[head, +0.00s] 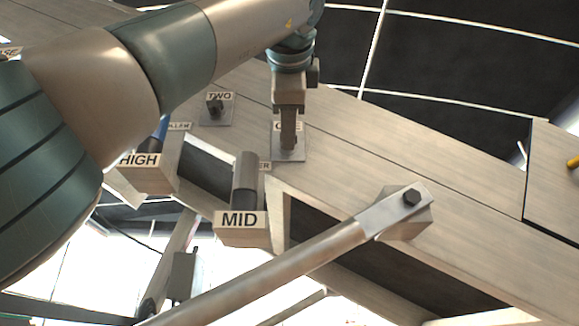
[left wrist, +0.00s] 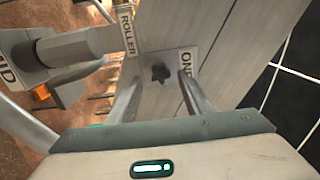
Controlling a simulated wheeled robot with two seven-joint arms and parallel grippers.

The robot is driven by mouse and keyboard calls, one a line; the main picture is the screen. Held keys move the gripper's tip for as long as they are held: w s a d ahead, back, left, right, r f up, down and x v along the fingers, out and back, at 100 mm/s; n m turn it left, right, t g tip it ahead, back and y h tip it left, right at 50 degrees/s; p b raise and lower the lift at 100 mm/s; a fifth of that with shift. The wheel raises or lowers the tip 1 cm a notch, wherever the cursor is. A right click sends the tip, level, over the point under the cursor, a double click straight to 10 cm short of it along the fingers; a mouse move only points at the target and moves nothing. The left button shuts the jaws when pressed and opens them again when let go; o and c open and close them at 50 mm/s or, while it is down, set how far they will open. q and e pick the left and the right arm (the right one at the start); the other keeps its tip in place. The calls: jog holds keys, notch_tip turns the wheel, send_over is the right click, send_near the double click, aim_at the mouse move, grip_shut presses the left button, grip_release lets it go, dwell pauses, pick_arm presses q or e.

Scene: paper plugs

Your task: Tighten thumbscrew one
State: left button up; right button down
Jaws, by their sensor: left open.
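Thumbscrew one is a dark star-shaped knob (left wrist: 161,73) on a light plate marked ONE (left wrist: 186,62) in the left wrist view. My left gripper (left wrist: 158,88) is open, with one finger on each side of the knob in that view. I cannot tell whether the fingers touch it. In the head view my left gripper (head: 288,138) points down over the plate marked ONE (head: 290,156), and its fingers hide the knob. My right gripper is not in view.
Thumbscrew two (head: 215,104) stands on its own plate to the left. Blocks marked HIGH (head: 147,172) and MID (head: 240,228) stick out at the front edge.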

pick_arm(q)
jog(key=shift+w+p, duration=0.45)
jog(key=shift+w, duration=1.05)
jog(key=c, duration=1)
